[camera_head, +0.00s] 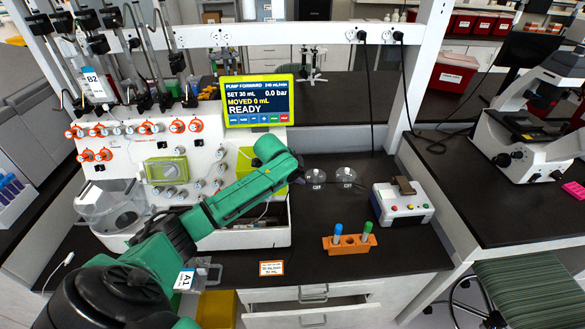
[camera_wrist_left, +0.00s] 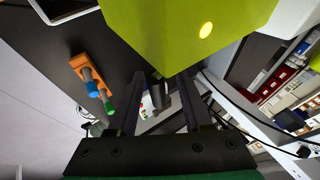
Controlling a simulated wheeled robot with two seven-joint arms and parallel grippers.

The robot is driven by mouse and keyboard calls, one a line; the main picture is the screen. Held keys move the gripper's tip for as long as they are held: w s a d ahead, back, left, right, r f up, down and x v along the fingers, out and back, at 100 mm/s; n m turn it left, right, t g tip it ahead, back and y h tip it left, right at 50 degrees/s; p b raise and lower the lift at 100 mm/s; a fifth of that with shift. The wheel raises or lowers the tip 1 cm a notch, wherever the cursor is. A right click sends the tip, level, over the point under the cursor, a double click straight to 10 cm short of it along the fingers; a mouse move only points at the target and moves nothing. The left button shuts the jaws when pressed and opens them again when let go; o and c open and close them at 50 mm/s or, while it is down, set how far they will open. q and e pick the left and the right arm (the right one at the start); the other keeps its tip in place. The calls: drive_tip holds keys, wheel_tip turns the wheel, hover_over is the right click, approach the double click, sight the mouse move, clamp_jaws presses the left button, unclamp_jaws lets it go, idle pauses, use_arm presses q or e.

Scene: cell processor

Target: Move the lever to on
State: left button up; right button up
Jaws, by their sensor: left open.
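A lime-green housing (camera_head: 268,190) is on the right end of the white cell processor (camera_head: 250,238), mostly behind my green left arm. In the left wrist view the lime housing (camera_wrist_left: 190,30) fills the top, with a round yellow light on it. My left gripper (camera_wrist_left: 164,76) is open just beside this housing. A short dark bar (camera_wrist_left: 161,96), which may be the lever, shows between its fingers; I cannot tell whether they touch it. Its on or off position is unclear. In the head view the fingers are largely hidden by the arm. My right gripper is not in view.
A lit screen (camera_head: 258,100) reads READY above the processor. An orange rack (camera_head: 349,245) with a blue-capped and a green-capped tube stands on the dark bench. A white device with coloured buttons (camera_head: 402,205) stands right of it. The bench between is mostly clear.

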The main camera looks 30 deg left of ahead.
use_arm(q)
drive_tip(key=b+v, duration=0.3)
drive_tip(key=v, duration=1)
drive_tip(key=shift+s+a, duration=0.1)
drive_tip(key=shift+s, duration=0.05)
